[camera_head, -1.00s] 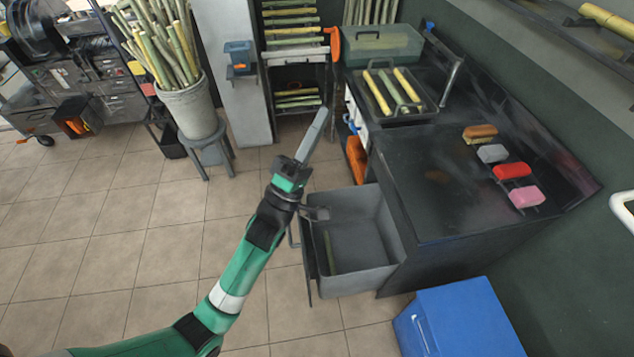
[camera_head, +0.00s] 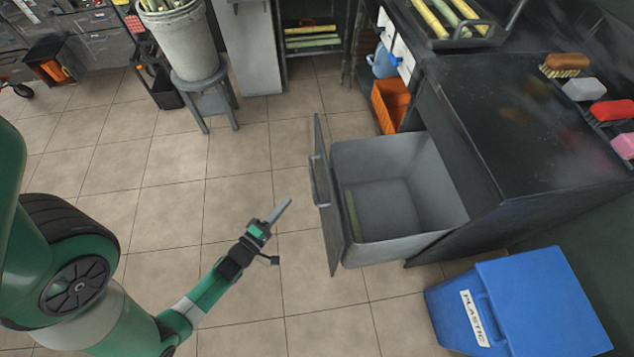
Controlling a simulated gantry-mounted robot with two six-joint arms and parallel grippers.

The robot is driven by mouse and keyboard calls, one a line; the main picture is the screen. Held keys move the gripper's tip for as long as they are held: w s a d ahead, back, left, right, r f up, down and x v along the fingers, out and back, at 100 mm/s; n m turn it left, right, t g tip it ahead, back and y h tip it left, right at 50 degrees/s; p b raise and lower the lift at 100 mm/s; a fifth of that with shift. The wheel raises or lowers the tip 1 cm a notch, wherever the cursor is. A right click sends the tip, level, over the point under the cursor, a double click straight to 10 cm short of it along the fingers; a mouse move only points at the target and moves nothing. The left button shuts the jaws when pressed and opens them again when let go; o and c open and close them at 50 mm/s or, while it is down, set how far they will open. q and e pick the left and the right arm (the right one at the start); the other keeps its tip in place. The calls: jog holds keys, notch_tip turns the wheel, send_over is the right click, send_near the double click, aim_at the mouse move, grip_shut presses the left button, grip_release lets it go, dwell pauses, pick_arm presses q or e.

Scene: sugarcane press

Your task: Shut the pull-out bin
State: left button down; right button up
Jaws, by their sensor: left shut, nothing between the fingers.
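The pull-out bin (camera_head: 400,247) is a grey open box standing out to the left from under the dark counter. Its dark upright front panel (camera_head: 328,215) faces left and carries a bar handle (camera_head: 315,182). A green cane piece (camera_head: 352,217) lies inside along the panel side. My left gripper (camera_head: 288,203) is shut and empty. It is left of the front panel, apart from it in the picture, with its fingers pointing up and right. My right gripper is out of view.
A blue plastic bin (camera_head: 545,305) stands on the floor in front of the counter (camera_head: 520,130). An orange crate (camera_head: 391,103) sits beyond the pull-out bin. A stool (camera_head: 205,100) bears a bucket (camera_head: 180,40). The tiled floor left of the panel is clear.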

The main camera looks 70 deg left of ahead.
aim_at(326, 173)
pick_arm(q)
jog(key=b+x, duration=0.1)
jog(key=x, duration=0.2)
jog(key=w+d+b+x, duration=0.1)
jog(key=x, duration=0.3)
jog(key=d+b+x, duration=0.1)
jog(key=b+x, duration=0.1)
jog(key=x, duration=0.2)
jog(key=shift+w, duration=0.1)
jog(key=shift+w+d, duration=0.15)
jog(key=shift+w, duration=0.6)
jog(key=shift+d+p, duration=0.15)
jog(key=shift+p, duration=0.2)
